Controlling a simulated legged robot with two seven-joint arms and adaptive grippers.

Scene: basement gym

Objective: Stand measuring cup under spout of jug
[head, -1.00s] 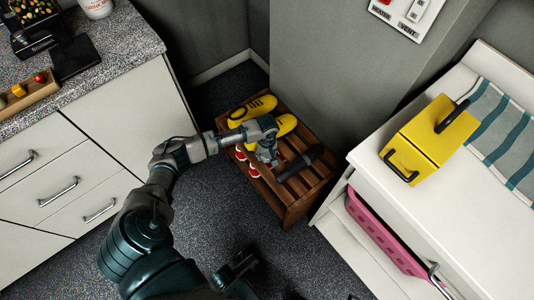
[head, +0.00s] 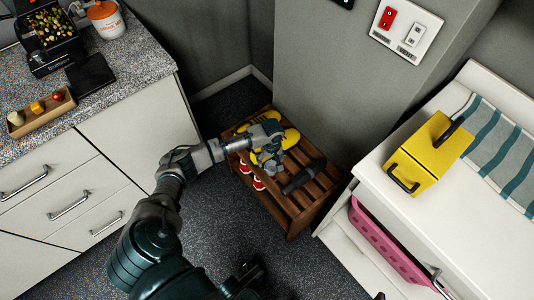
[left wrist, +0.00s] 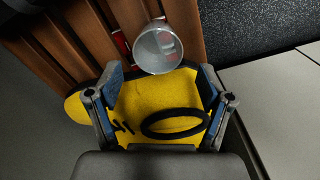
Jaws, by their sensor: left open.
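A clear cup (left wrist: 158,47), apparently the measuring cup, shows in the left wrist view just beyond my left fingertips, above the slats. I cannot make it out in the head view, where my gripper covers that spot. My left gripper (head: 268,162) is over the wooden slatted rack, open, its fingers (left wrist: 161,80) apart with a yellow shoe (left wrist: 160,105) below and between them. I see nothing held. A yellow box-shaped container (head: 432,153) with black handles stands on the white top at right; it may be the jug, but I cannot make out a spout.
The slatted rack (head: 298,215) holds yellow shoes (head: 290,137), red-and-white items (head: 258,184) and a dark cylinder (head: 303,178). A pink basket (head: 385,245) sits under the white top. The speckled counter (head: 125,70) bears a wooden tray (head: 42,112) and a white tub (head: 106,20).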

